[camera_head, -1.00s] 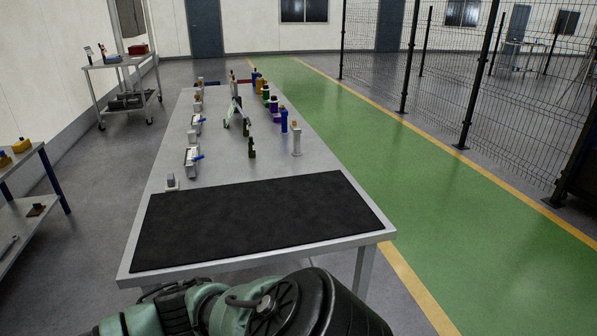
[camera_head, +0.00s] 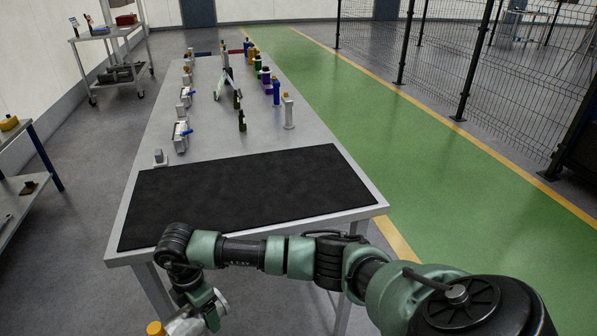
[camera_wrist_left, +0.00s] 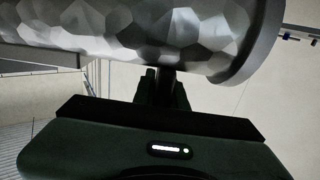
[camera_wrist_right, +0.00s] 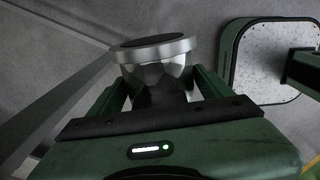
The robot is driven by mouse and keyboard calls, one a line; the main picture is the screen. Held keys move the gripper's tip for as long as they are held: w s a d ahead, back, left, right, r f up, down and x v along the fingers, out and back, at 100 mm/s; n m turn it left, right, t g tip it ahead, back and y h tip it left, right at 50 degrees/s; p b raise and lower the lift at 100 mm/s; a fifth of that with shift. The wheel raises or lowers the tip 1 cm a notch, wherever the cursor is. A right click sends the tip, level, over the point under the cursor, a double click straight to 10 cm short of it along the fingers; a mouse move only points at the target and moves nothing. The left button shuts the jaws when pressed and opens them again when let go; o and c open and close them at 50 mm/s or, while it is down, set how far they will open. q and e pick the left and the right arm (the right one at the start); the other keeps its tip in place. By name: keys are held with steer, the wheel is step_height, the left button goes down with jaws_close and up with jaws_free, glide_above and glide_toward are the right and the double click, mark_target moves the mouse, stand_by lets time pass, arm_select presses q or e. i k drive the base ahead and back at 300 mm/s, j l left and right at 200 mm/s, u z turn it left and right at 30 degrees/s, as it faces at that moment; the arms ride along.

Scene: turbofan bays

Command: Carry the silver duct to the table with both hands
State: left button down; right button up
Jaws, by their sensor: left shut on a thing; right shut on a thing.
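The silver duct (camera_wrist_left: 140,30) fills the top of the left wrist view, faceted and shiny with a rim at its right end. My left gripper (camera_wrist_left: 163,82) is shut on its lower side; it is outside the head view. In the right wrist view a flanged round end of the duct (camera_wrist_right: 155,52) sits between the fingers of my right gripper (camera_wrist_right: 160,88), shut on it. In the head view my right gripper (camera_head: 205,312) is low at the bottom edge, in front of the table (camera_head: 225,137). Only a small silver part shows there; most of the duct is out of frame.
A black mat (camera_head: 245,195) covers the table's near end and is bare. Behind it stand several bottles and small fittings, with a grey-white one (camera_head: 288,112) at the right. A side bench (camera_head: 25,185) is at left, a trolley (camera_head: 110,50) behind. A green walkway (camera_head: 400,150) lies right.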

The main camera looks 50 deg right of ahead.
mark_target(248, 185)
steer(key=z, duration=1.05)
